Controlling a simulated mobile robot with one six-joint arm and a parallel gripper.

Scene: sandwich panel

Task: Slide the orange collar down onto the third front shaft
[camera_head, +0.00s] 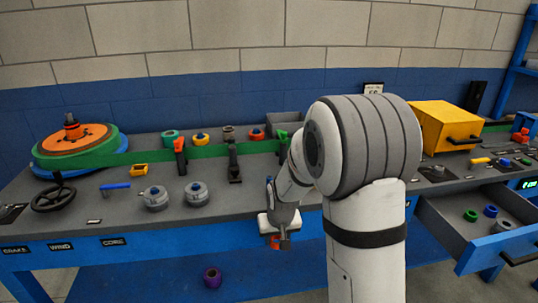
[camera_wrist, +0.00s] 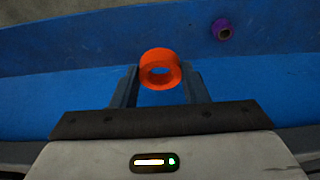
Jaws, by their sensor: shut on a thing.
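My gripper (camera_head: 278,240) is shut on the orange collar (camera_wrist: 160,84), which also shows as a small orange patch in the head view (camera_head: 274,242). In the wrist view the collar sits between the two fingertips (camera_wrist: 160,76), with its round hole partly facing the camera. In the head view the gripper is in front of the bench's front edge, and blue lower surface lies beyond the collar in the wrist view. Two grey knob-like fittings (camera_head: 155,198) (camera_head: 196,194) stand on the bench front, left of the gripper. I cannot identify the third front shaft; my arm hides part of the bench.
A purple ring (camera_head: 212,277) lies low, below the bench. Several coloured collars, including a teal one (camera_head: 170,136), line the back. A black handwheel (camera_head: 53,198) is at left. An open drawer (camera_head: 469,239) juts out at right, and a yellow box (camera_head: 440,125) stands behind it.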

